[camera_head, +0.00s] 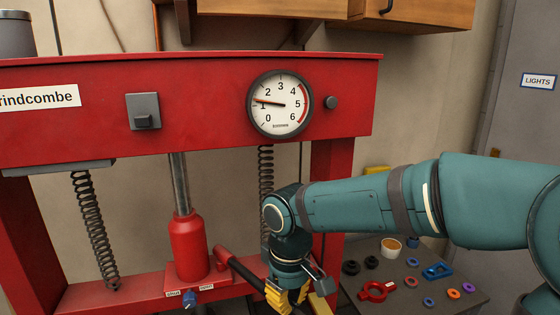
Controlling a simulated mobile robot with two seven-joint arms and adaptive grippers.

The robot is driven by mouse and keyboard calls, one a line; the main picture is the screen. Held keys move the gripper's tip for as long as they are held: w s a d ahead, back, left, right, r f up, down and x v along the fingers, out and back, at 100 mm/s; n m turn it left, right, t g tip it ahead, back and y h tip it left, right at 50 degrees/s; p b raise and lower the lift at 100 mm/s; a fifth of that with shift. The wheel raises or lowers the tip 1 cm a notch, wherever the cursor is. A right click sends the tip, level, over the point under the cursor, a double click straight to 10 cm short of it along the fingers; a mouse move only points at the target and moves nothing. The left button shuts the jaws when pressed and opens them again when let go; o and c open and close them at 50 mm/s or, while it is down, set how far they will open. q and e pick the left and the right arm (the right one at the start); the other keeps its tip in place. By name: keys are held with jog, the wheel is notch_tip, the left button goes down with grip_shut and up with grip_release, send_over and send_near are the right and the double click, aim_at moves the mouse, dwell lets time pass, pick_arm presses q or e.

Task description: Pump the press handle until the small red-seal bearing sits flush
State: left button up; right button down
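The press handle (247,271) is a dark bar in a red socket at the foot of the red jack (188,248). It slopes down to the right, toward the bottom edge. My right gripper (287,296), with yellow fingers, is on the bar near its outer end, and the bar passes between the fingers. The fingertips are partly cut off by the bottom edge. The pressure gauge (281,103) needle points a little past 1. I do not see a bearing being pressed; the area below the jack is out of frame. My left gripper is not in view.
The red press frame (200,72) spans the left, with springs (95,230) beside the jack. A grey door stands at far right.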

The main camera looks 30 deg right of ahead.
notch_tip(320, 180, up, 6)
jog(key=p, duration=0.3)
jog(key=shift+r+p, duration=0.15)
jog(key=shift+p, duration=0.15)
jog(key=shift+r, duration=0.45)
jog(key=shift+f, duration=0.15)
jog(key=shift+f+b, duration=4.1)
jog(key=shift+f, duration=1.3)
notch_tip(320, 180, up, 10)
jog(key=p, duration=0.8)
jog(key=shift+r, duration=0.4)
